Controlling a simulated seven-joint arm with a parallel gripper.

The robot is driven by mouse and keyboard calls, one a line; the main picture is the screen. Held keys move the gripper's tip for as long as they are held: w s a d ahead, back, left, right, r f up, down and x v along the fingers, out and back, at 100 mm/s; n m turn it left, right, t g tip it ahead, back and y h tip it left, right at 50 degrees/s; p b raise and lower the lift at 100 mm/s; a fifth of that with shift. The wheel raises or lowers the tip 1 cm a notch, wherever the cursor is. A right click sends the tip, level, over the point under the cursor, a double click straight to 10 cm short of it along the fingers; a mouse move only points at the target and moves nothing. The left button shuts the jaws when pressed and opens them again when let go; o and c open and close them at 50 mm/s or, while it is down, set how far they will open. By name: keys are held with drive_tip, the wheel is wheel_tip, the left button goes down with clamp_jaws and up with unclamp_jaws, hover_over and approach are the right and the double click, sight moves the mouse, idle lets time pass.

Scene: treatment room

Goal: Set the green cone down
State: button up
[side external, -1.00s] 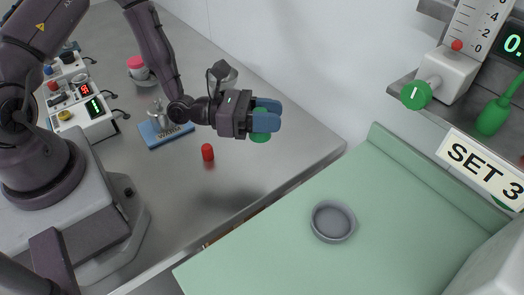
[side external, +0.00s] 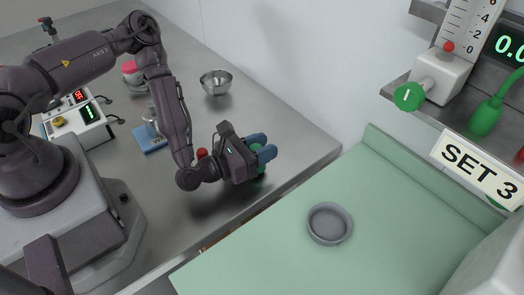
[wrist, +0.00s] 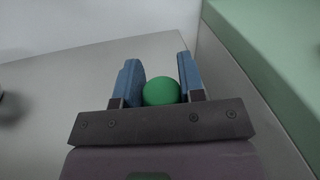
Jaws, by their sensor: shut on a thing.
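My gripper (side external: 267,147) is low over the metal table's right part, near the edge facing the green bed. Its blue fingers are shut on the green cone (side external: 260,171), which is mostly hidden behind them in the side view. In the wrist view the cone (wrist: 161,91) shows as a round green shape between the two fingers of my gripper (wrist: 157,64). I cannot tell whether its lower end touches the table.
A grey round dish (side external: 329,224) lies on the green bed (side external: 250,255). A red piece (side external: 202,153) is partly hidden behind my arm.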

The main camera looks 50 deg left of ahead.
drive_tip(key=shift+f, duration=0.7)
drive_tip(key=shift+f, duration=0.2)
drive_tip(key=o, duration=0.9)
drive_tip(key=shift+r, duration=0.15)
